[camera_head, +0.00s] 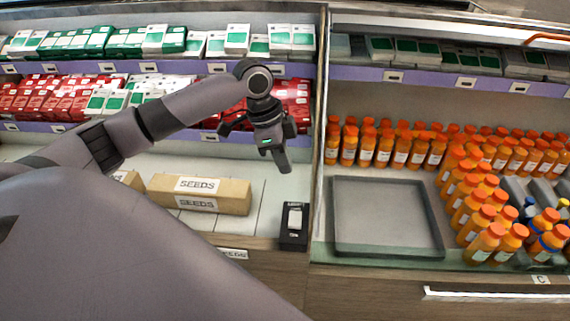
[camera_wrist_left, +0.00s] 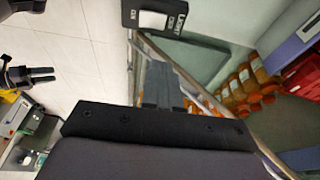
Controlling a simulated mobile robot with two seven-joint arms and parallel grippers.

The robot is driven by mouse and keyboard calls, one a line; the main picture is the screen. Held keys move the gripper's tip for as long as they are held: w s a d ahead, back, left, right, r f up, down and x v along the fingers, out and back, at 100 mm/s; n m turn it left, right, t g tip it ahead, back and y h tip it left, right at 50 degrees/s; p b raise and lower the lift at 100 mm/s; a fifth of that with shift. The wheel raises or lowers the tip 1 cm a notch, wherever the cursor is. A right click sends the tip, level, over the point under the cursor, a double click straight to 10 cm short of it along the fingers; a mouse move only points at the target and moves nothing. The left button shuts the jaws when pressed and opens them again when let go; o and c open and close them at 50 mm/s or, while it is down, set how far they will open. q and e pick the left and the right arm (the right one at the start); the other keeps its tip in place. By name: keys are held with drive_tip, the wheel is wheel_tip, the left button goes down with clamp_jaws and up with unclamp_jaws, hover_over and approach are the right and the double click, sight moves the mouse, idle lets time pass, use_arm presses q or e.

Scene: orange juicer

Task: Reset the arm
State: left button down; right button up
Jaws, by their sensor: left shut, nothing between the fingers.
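My left arm comes in from the left in the head view. Its gripper (camera_head: 284,166) points down in front of the shelves, above the counter and close to the divider. Its fingers are together with nothing between them. In the left wrist view the closed fingers (camera_wrist_left: 163,84) show past the dark gripper body.
A black box (camera_head: 294,226) stands below the gripper at the counter edge. Seeds cartons (camera_head: 205,194) lie to its left. Right of the divider are an empty grey tray (camera_head: 386,218) and many orange bottles (camera_head: 400,150). Red boxes (camera_head: 45,98) fill a shelf behind.

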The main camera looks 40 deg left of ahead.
idle(0.3)
use_arm(q)
drive_tip(key=shift+n+t+h, duration=0.5)
drive_tip(key=shift+t, duration=0.4)
drive_tip(key=d+f, duration=0.4)
drive_tip(key=f, duration=0.1)
drive_tip(key=d+f, duration=0.2)
drive_tip(key=f, duration=0.1)
drive_tip(key=shift+s+d+f, duration=0.25)
drive_tip(key=shift+d, duration=0.15)
drive_tip(key=s+d+f+n+t, duration=0.3)
drive_tip(key=d+f, duration=0.3)
drive_tip(key=f, duration=0.1)
drive_tip(key=s+f+n+t+y, duration=0.1)
drive_tip(key=s+f+n+t, duration=0.1)
drive_tip(key=s, duration=0.4)
drive_tip(key=s+a+f+n+t+y, duration=0.1)
drive_tip(key=s+f+n+t, duration=0.1)
drive_tip(key=s, duration=0.5)
drive_tip(key=shift+s+f+n, duration=0.25)
drive_tip(key=shift+f+n, duration=0.15)
drive_tip(key=shift+n, duration=0.1)
drive_tip(key=shift+a, duration=0.1)
